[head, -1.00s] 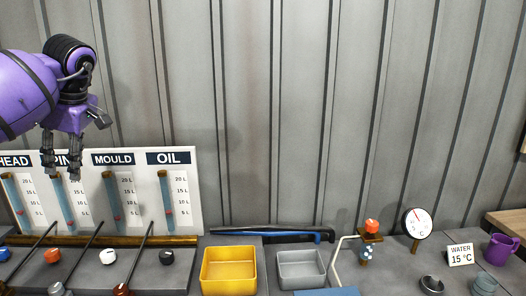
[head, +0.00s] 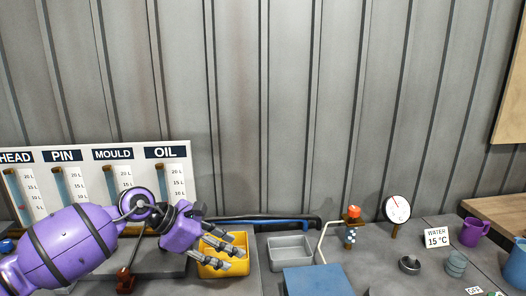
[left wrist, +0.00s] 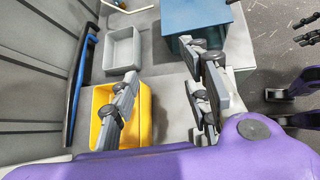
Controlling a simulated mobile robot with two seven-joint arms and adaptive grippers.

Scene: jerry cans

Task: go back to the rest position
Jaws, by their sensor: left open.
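My left gripper (head: 236,258) is open and empty, with its fingers pointing right, in front of the yellow bin (head: 238,241) in the head view. The purple left arm comes in low from the left. In the left wrist view the fingers of the left gripper (left wrist: 168,95) are apart with nothing between them, and the yellow bin (left wrist: 146,127) shows behind one finger. Grey finger-like parts and purple links show at the right edge of the left wrist view. They may belong to my right arm, but its jaws cannot be made out.
A grey tray (head: 290,253) and a blue box (head: 318,281) stand right of the yellow bin. The gauge board (head: 180,180) stands behind my left arm. A tap (head: 351,226), dial (head: 397,209) and purple mug (head: 470,233) are further right. Space above the bench is clear.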

